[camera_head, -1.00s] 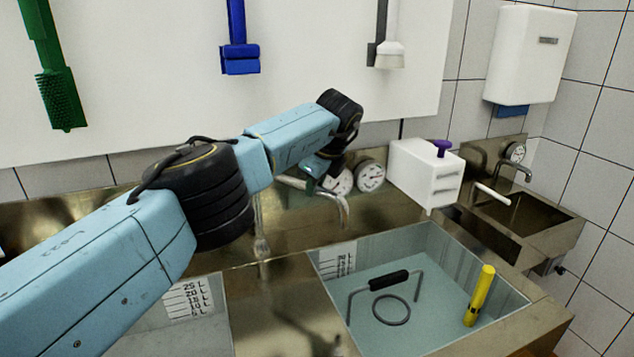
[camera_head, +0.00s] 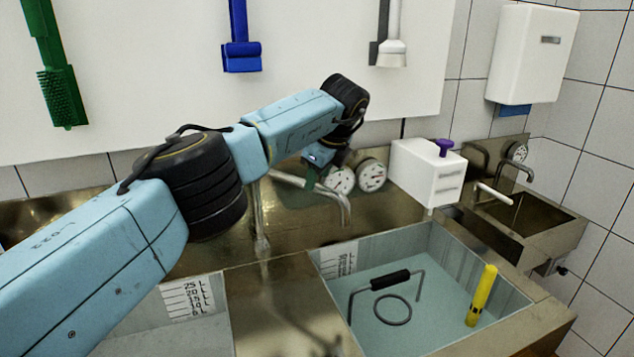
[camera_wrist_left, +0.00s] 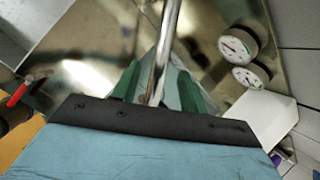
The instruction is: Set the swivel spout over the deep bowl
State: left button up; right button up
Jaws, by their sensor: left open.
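The swivel spout (camera_head: 334,195) is a thin metal tube at the back wall, with its bent end hanging near the rear left corner of the right basin (camera_head: 428,225). My left gripper (camera_head: 312,178) is at the spout, partly hidden behind its own wrist. In the left wrist view, the green fingers (camera_wrist_left: 160,92) are apart, with the spout tube (camera_wrist_left: 170,35) running between them. Contact cannot be told. The left basin (camera_head: 225,300) is partly hidden by my arm. Which basin is the deep bowl is unclear. My right gripper is out of view.
Two round gauges (camera_head: 371,176) and a white box with a purple knob (camera_head: 428,172) sit close right of the gripper. A wire tool with a black handle (camera_head: 390,280) and a yellow stick (camera_head: 481,295) are in the right basin. Brushes hang above.

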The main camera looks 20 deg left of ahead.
pick_arm(q)
jog(key=b+v, duration=0.1)
jog(key=v, duration=1)
